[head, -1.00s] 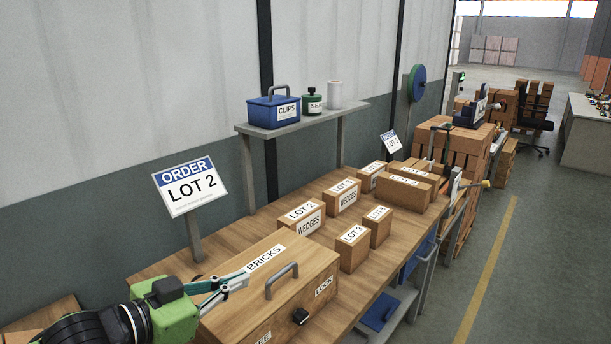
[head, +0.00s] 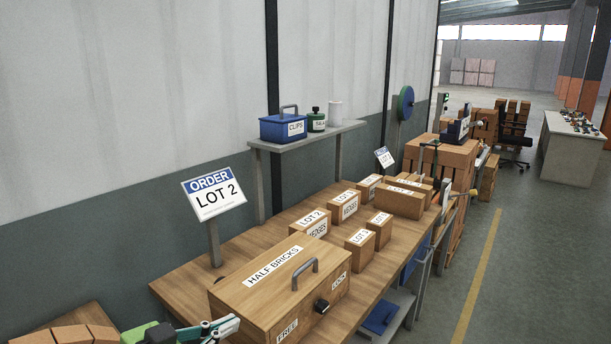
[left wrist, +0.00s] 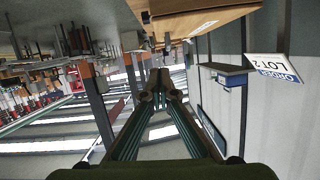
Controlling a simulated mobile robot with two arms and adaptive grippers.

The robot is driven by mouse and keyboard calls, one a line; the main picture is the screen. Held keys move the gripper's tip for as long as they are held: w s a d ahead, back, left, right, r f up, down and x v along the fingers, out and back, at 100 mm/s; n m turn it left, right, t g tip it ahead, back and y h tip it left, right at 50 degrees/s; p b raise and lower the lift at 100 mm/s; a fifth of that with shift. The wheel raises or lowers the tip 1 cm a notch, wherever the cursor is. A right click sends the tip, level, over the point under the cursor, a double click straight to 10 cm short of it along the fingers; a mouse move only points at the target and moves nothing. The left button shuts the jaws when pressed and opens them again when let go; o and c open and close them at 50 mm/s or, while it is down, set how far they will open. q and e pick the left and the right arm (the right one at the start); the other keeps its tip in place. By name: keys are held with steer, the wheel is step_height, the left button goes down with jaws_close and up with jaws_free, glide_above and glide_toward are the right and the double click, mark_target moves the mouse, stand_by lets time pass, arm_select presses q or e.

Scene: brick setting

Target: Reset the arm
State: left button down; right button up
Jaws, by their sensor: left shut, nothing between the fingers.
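My left gripper (head: 212,328) is at the bottom of the head view, in front of the near left corner of a closed wooden box (head: 240,305) labelled HALF BRICKS. Its fingers are shut and hold nothing. In the left wrist view the shut fingers (left wrist: 161,84) point away from the camera, with a wooden surface above them. Part of the left gripper's body is cut off by the lower edge of the head view. My right gripper is not in view.
The workbench (head: 185,275) carries the wooden box and several labelled cartons (head: 402,203). An ORDER LOT 2 sign (head: 213,194) stands at the back. A shelf (head: 310,137) holds a blue CLIPS box (head: 283,128). Clear floor (head: 520,260) lies to the right.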

arm_select(q)
steer(key=s+a+f+n+g+y, duration=0.1)
steer(key=s+f+n+g+y, duration=0.15)
steer(key=s+f, duration=0.45)
steer(key=s+a+f+n+g+y, duration=0.1)
steer(key=s+f+y, duration=0.2)
steer(key=f, duration=0.8)
steer(key=s+a+f+n+g+y, duration=0.1)
steer(key=s+a+f+g, duration=0.1)
steer(key=s+f, duration=0.45)
steer(key=s+a+f+n+g+y, duration=0.2)
steer(key=s+f+g, duration=0.1)
steer(key=s, duration=0.6)
step_height(320, 180, down, 25)
steer(key=s+g, duration=0.1)
steer(key=s, duration=0.1)
steer(key=s+a+f+g, duration=0.1)
steer(key=s+a+f, duration=0.2)
steer(key=s+f, duration=1.3)
steer(key=shift+s+m, duration=0.4)
steer(key=shift+m, duration=0.05)
